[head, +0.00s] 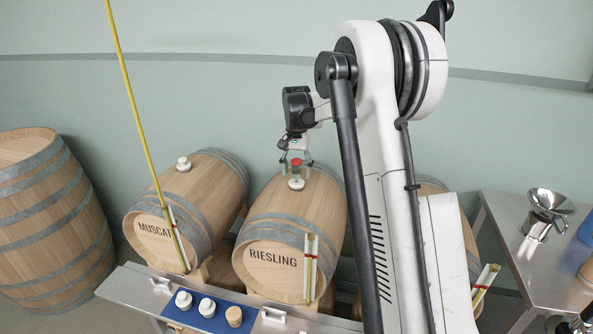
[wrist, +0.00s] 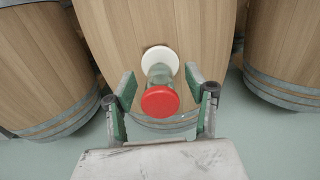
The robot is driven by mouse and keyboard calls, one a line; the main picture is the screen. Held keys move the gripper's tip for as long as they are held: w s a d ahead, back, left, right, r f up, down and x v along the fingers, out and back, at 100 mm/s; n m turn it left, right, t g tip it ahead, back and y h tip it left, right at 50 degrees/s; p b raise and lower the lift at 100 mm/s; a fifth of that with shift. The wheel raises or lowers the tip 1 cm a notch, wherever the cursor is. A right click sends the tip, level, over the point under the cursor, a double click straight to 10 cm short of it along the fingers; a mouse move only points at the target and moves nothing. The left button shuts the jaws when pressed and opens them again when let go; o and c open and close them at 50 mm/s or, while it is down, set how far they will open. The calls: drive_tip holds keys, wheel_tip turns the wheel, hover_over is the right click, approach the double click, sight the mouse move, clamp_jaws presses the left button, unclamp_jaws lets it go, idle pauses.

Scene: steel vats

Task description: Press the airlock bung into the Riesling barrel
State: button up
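The airlock bung has a red cap (head: 296,161), a clear body and a white base (head: 296,184). It stands on top of the Riesling barrel (head: 290,225); I cannot tell how deep its base sits in the hole. In the wrist view the red cap (wrist: 160,101) faces the camera, with the white base (wrist: 159,60) against the barrel staves (wrist: 205,40). My gripper (head: 296,171) is over the barrel top with its fingers on either side of the airlock. The green finger pads stand apart, with gaps between them and the airlock, so my gripper (wrist: 160,82) is open.
The Muscat barrel (head: 180,210) stands to the left, with a white bung (head: 183,163) on top. A front bench holds a blue mat (head: 212,322) with several stoppers. A steel funnel (head: 545,208) stands on the right table. Another barrel is partly hidden behind my arm.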

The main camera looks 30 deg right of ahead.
wheel_tip(320, 180, up, 12)
idle(0.7)
idle(0.4)
